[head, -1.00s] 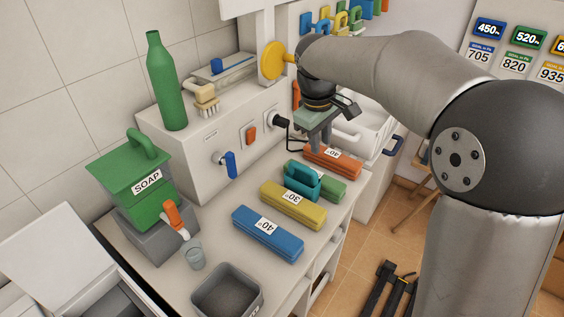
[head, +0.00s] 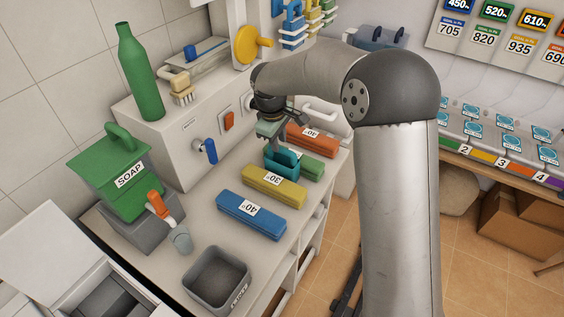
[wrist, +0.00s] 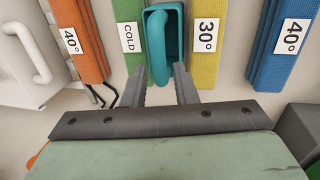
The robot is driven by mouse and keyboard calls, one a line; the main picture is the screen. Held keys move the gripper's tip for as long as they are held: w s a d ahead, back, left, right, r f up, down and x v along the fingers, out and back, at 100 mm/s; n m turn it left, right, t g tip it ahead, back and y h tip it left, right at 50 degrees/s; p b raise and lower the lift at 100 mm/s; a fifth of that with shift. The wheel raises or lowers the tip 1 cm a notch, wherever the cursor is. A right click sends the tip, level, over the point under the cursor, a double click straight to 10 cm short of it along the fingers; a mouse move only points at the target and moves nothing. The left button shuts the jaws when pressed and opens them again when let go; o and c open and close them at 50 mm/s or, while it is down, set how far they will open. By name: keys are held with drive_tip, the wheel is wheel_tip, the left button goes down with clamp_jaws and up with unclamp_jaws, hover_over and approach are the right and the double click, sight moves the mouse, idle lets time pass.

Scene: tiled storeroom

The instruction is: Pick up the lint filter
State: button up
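The lint filter appears to be the teal, hollow piece with a looped handle (head: 283,162). It stands on the counter between the green bar and the yellow bar. In the wrist view it is at the top centre (wrist: 175,24), with its handle towards me. My gripper (wrist: 161,74) is open, its two fingers apart on either side of the handle's near end. I cannot tell whether they touch it. In the head view the gripper is just above and behind the teal piece, its fingers partly hidden.
A green COLD bar (wrist: 133,50) and a yellow 30° bar (wrist: 207,62) flank the teal piece closely. Orange (head: 311,139) and blue (head: 251,215) bars lie farther out. A grey bin (head: 218,275), a cup (head: 181,240) and a green soap box (head: 121,176) stand towards the front left.

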drive_tip(key=f, duration=0.1)
drive_tip(key=f+p, duration=0.1)
drive_tip(key=f, duration=0.1)
drive_tip(key=w+f, duration=0.1)
drive_tip(key=f, duration=0.1)
drive_tip(key=shift+d+p, duration=0.25)
drive_tip(key=shift+p, duration=0.1)
clamp_jaws()
